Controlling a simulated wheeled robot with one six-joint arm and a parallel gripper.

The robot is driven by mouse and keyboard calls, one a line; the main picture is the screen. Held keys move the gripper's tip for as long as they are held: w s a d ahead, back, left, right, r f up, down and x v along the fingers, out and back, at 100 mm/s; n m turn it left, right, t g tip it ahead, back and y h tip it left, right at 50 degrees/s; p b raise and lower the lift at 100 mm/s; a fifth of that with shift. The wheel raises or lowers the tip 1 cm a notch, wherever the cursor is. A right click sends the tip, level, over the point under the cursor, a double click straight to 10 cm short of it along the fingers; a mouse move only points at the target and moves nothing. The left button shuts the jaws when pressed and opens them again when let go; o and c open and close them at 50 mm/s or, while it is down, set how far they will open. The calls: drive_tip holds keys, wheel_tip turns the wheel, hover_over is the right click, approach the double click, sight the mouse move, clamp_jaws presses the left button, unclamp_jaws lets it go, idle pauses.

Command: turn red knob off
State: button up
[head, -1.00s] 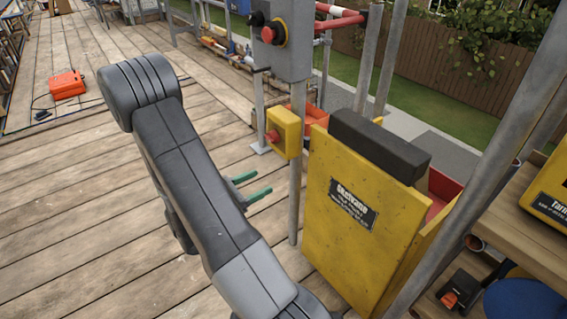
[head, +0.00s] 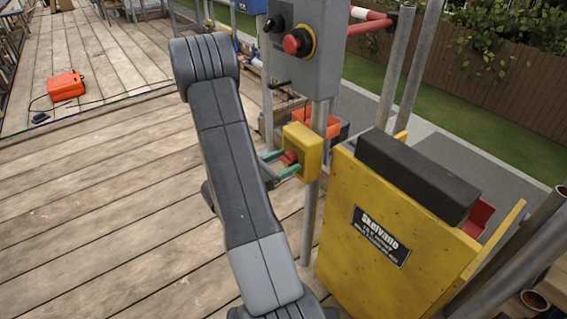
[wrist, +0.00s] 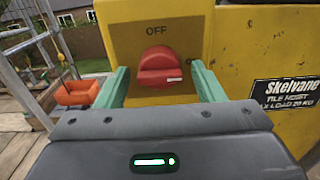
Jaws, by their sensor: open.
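The red knob (wrist: 158,66) sits on the front of a small yellow switch box (wrist: 190,22), below the word OFF. Its grip bar lies about level, with a white mark toward its right end. The knob (head: 289,157) and box (head: 311,150) also show in the head view, on a grey post. My gripper (wrist: 160,84) is open, with one green finger on each side of the knob and a gap at both sides. In the head view my gripper (head: 280,163) reaches the box face from the left. I cannot tell how deep the fingertips sit.
A grey control box (head: 310,50) with a red button stands just above the switch box. A yellow hoist panel (head: 375,235) labelled Skelvane stands close on the right. The plank deck (head: 100,210) on the left is mostly clear, with an orange case (head: 66,84) farther back.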

drive_tip(key=c, duration=1)
drive_tip(key=shift+o, duration=0.2)
drive_tip(key=shift+r+n+p, duration=0.1)
drive_tip(key=shift+n+p, duration=0.3)
drive_tip(key=shift+p, duration=0.05)
drive_tip(key=n+p, duration=0.3)
drive_tip(key=shift+r, duration=0.15)
drive_tip(key=n+p, duration=0.4)
drive_tip(key=n, duration=0.1)
drive_tip(key=shift+d+p, duration=0.1)
drive_tip(key=shift+p, duration=0.2)
drive_tip(key=n+p, duration=0.3)
drive_tip(key=n, duration=0.1)
drive_tip(key=shift+n, duration=0.4)
drive_tip(key=n+p, duration=0.2)
drive_tip(key=n, duration=0.2)
drive_tip(key=shift+p, duration=0.3)
drive_tip(key=shift+n, duration=0.3)
